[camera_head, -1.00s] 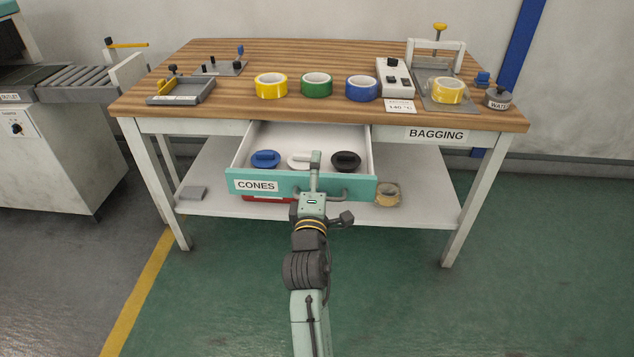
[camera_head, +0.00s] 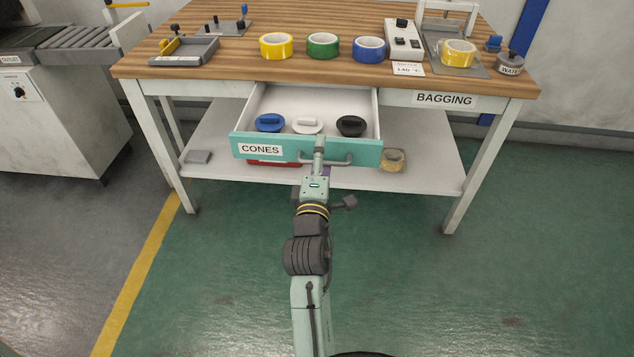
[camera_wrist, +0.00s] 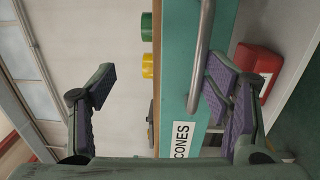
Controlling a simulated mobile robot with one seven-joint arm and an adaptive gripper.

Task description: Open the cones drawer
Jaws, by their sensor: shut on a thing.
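The cones drawer (camera_head: 292,150) stands open under the table. Its teal front carries a CONES label, and a grey bar handle (camera_head: 342,162) is on it. Inside lie a blue cone (camera_head: 269,123), a white cone (camera_head: 307,125) and a black cone (camera_head: 350,126). My gripper partly hides the handle in the head view.
The wooden tabletop (camera_head: 220,78) holds yellow, green and blue tape rolls, a tray and other devices. A lower shelf (camera_head: 420,165) holds a tape roll (camera_head: 392,160) and a red box (camera_head: 272,163). Green floor (camera_head: 430,270) in front is clear; a conveyor machine (camera_head: 60,120) stands left.

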